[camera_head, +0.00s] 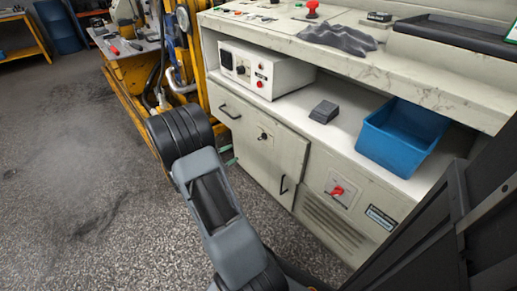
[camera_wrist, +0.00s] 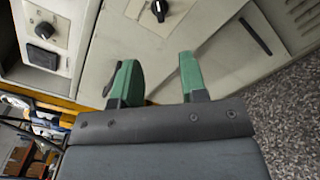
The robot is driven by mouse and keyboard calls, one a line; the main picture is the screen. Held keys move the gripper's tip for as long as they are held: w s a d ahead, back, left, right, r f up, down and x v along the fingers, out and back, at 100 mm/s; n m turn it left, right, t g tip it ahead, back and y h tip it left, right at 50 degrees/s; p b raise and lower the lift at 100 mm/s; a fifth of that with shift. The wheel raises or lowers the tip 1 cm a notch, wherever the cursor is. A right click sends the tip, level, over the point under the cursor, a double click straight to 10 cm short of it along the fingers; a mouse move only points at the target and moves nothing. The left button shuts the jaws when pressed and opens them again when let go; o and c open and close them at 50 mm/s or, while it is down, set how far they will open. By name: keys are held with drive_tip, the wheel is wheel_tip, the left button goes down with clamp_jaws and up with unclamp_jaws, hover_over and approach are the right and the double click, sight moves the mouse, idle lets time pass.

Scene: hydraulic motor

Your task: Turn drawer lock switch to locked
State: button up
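The lock switch (camera_head: 263,137) is a small black knob on a light plate, on the front of the beige drawer cabinet (camera_head: 283,150). In the wrist view the knob (camera_wrist: 158,10) is at the top edge, partly cut off, with a pale pointer line. My gripper (camera_wrist: 162,82) has two green fingers standing apart with nothing between them. The fingers are short of the knob and do not touch it. In the head view my gripper (camera_head: 229,155) shows only as green tips beside my arm, left of the switch.
Black handles show on the upper drawer (camera_head: 230,112) and lower door (camera_head: 283,185). A red switch (camera_head: 337,190) is to the right. The shelf holds a control box (camera_head: 285,75), a dark pedal (camera_head: 324,111) and a blue bin (camera_head: 395,145). Speckled floor (camera_head: 60,180) at left is open.

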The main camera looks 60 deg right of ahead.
sight(259, 139)
drive_tip(key=b+x, duration=0.3)
drive_tip(key=x, duration=1)
drive_tip(key=shift+d, duration=0.4)
drive_tip(key=shift+c, duration=0.2)
drive_tip(key=c, duration=0.6)
drive_tip(key=shift+o, duration=0.2)
